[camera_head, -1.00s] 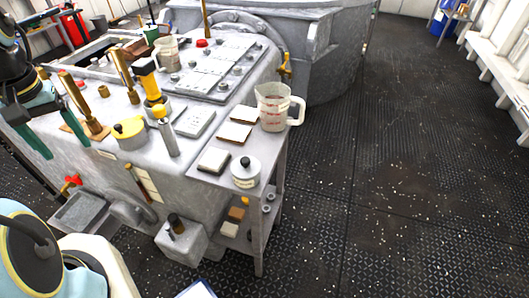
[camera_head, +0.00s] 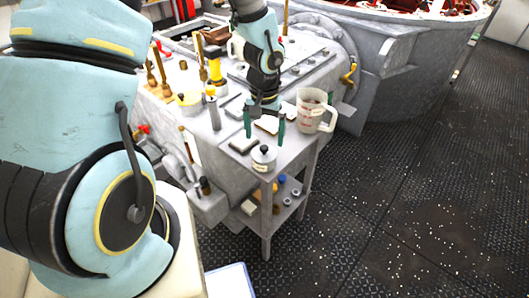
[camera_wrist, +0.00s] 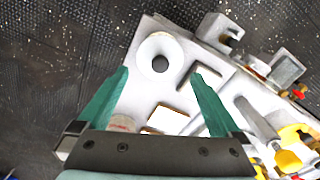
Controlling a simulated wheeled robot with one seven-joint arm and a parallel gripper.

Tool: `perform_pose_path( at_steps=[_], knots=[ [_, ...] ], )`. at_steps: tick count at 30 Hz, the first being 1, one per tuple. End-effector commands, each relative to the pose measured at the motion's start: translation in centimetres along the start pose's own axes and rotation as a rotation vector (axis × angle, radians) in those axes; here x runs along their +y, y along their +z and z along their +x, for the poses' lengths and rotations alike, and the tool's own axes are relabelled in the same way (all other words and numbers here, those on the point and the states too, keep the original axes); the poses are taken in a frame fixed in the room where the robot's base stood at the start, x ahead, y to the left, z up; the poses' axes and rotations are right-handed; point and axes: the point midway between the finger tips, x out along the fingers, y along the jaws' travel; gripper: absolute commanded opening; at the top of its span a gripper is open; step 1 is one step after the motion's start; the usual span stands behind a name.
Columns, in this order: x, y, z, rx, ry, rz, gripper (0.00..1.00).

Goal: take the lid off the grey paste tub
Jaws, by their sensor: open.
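The grey paste tub (camera_head: 264,162) stands upright near the front corner of the small side table. Its pale round lid (camera_head: 263,154) with a black knob is on it. From above, the lid (camera_wrist: 149,50) shows in the wrist view, just beyond and between the fingertips. My gripper (camera_head: 264,127) has green fingers spread apart and empty. It hangs over the table, above and slightly behind the tub in the head view. The wrist view shows the open fingers (camera_wrist: 158,74) too, with the lid apart from both.
A clear measuring jug (camera_head: 311,110) stands right of my gripper. A dark-edged flat block (camera_head: 243,145) lies left of the tub. Open floor (camera_head: 400,210) lies right.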

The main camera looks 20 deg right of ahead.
Motion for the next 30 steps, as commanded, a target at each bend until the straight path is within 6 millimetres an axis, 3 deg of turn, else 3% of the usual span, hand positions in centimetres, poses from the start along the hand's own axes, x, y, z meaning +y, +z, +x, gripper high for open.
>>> perform_pose_path(
  at_steps=[12,20,30],
  knots=[
    [0.2,0.4,4.7,-0.003,-0.001,0.001,1.0],
    [0.1,0.3,5.0,-0.001,-0.001,0.0,1.0],
    [0.1,0.3,5.0,-0.001,-0.001,-0.001,0.64]
  ],
)
